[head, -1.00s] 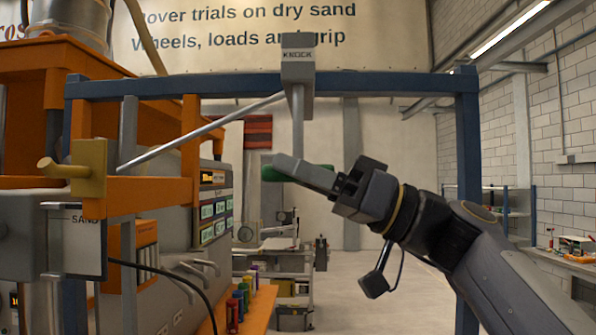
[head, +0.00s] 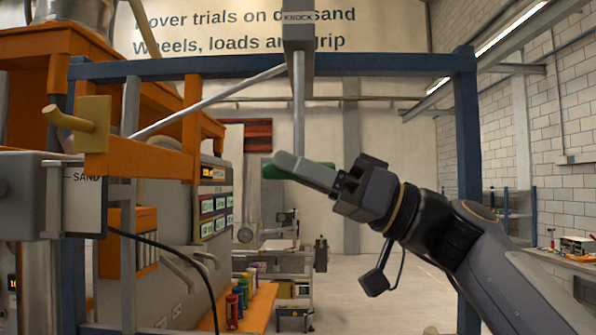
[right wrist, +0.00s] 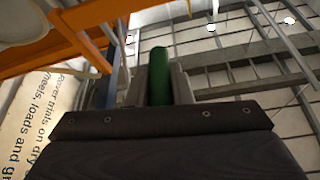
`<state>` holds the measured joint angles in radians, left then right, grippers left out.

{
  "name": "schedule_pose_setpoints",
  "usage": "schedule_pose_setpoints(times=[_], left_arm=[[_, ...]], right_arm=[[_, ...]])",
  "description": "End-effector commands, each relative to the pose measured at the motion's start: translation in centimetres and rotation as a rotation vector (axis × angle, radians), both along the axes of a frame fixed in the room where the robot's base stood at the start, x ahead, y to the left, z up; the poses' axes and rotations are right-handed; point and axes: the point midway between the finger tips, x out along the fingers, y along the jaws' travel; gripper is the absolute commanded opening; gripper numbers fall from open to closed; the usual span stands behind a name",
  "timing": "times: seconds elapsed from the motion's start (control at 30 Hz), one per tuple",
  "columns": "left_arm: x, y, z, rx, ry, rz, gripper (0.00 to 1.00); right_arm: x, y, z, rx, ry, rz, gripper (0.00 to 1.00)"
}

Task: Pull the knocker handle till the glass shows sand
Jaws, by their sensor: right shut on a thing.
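The knocker handle (head: 272,171) is a green grip below a grey rod (head: 298,105) that hangs from the grey KNOCK box (head: 298,40). My right gripper (head: 300,170) is shut on it in the head view, the fingers covering part of it. In the right wrist view the green handle (right wrist: 159,75) stands between the two fingers (right wrist: 160,88). A grey box marked SAND (head: 85,200) is at the left edge. I cannot make out the glass or any sand in it. My left gripper is not in view.
A blue frame beam (head: 400,64) crosses above, with a blue post (head: 466,190) at the right near my right arm. An orange bracket (head: 140,165) and a grey panel with displays (head: 212,215) stand at left. Coloured canisters (head: 240,292) stand on an orange shelf.

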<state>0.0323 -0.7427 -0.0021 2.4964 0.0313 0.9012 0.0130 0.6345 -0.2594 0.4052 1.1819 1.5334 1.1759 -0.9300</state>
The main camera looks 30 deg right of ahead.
Motion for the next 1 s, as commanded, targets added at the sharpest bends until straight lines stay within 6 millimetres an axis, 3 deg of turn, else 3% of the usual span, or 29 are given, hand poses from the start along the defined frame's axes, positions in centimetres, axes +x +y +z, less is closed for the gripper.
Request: schedule_pose_setpoints(times=[0.03,0.07,0.2,0.57,1.0], left_arm=[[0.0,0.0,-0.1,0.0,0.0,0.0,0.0],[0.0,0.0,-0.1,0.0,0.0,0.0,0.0],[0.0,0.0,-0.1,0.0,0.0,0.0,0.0],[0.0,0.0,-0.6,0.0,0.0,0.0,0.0],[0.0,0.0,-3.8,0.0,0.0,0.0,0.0]], right_arm=[[0.2,0.1,-0.7,-0.011,0.013,0.006,0.0],[0.2,0.1,-0.7,-0.01,0.013,0.004,0.24],[0.2,0.1,-0.6,-0.008,0.011,0.004,0.41],[-0.2,-0.4,-0.8,-0.006,0.005,0.001,0.41],[-3.7,-5.3,-3.3,-0.006,0.007,0.002,0.41]])
